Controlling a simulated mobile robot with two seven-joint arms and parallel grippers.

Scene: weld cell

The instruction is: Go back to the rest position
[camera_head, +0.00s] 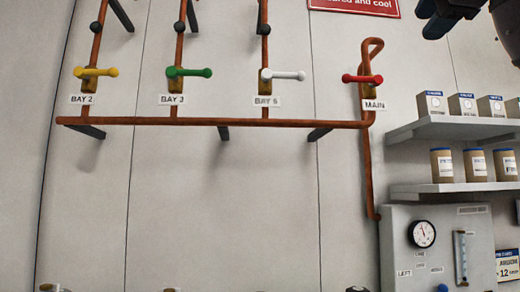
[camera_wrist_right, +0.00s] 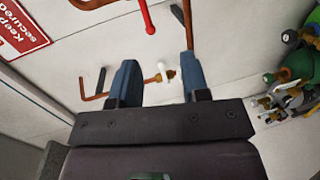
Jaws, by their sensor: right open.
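My right gripper (camera_head: 440,18) shows only in part at the upper right edge of the head view, high above the shelves and apart from the pipework. In the right wrist view its two blue fingers (camera_wrist_right: 159,62) are spread with nothing held between them. My left gripper is in neither view.
A copper manifold (camera_head: 220,122) on the wall carries yellow (camera_head: 97,72), green (camera_head: 190,72), white (camera_head: 284,74) and red (camera_head: 362,79) valve handles. Shelves (camera_head: 450,128) with boxes and a gauge panel (camera_head: 410,265) stand right. Gas cylinders (camera_wrist_right: 302,72) show in the wrist view.

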